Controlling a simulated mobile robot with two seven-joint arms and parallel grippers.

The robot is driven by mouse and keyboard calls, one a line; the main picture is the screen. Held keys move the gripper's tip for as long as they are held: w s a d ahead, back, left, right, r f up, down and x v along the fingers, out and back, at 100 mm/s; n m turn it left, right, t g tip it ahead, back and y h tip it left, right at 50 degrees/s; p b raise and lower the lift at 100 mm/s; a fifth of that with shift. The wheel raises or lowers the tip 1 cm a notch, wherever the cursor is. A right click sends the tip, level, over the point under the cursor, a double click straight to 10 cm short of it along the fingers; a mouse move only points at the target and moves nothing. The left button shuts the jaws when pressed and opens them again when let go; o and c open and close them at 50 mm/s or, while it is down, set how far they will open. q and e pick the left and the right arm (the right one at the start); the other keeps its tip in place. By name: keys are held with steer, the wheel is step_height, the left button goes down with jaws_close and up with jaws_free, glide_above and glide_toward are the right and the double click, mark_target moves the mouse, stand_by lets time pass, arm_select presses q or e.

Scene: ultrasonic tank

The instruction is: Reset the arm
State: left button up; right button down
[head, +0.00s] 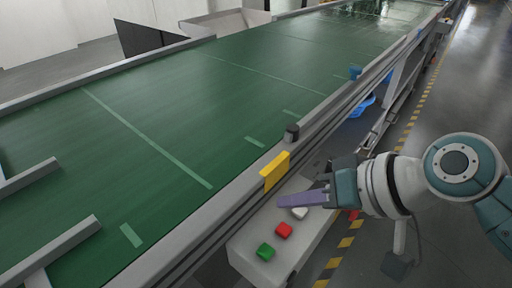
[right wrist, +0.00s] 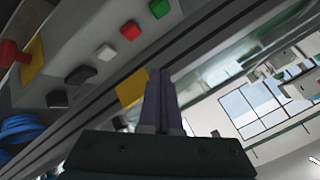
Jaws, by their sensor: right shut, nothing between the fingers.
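My right gripper (head: 304,199) comes in from the right in the head view, its fingers closed together with nothing between them. It is over the button box (head: 244,243) beside the conveyor, near a white button (head: 299,212). A red button (head: 284,230) and a green button (head: 266,251) show clear of the fingers. In the right wrist view the shut fingers (right wrist: 163,90) point up the picture, with the green button (right wrist: 160,8) and red button (right wrist: 130,30) beyond them. My left gripper is not in view.
A green conveyor belt (head: 170,120) with a metal side rail fills the left and middle. A yellow plate (head: 275,170) and a dark knob (head: 291,132) are at the rail. A blue item (head: 362,106) lies below it. Open floor (head: 465,100) is at the right.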

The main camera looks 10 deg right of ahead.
stand_by(0.5)
steer(key=s+d+r+n+g+h+p, duration=0.1)
steer(key=s+d+r+g+h, duration=0.15)
steer(key=s, duration=0.65)
steer(key=s+d+r+n+g+h+p, duration=0.1)
steer(key=s+d+r+h, duration=0.2)
steer(key=s, duration=0.7)
step_height(320, 180, up, 39)
steer(key=p, duration=3.7)
steer(key=shift+s+d+f+h+p, duration=0.15)
steer(key=shift+s+d+h+p, duration=0.05)
steer(key=shift+d+h+p, duration=0.2)
steer(key=shift+t, duration=0.25)
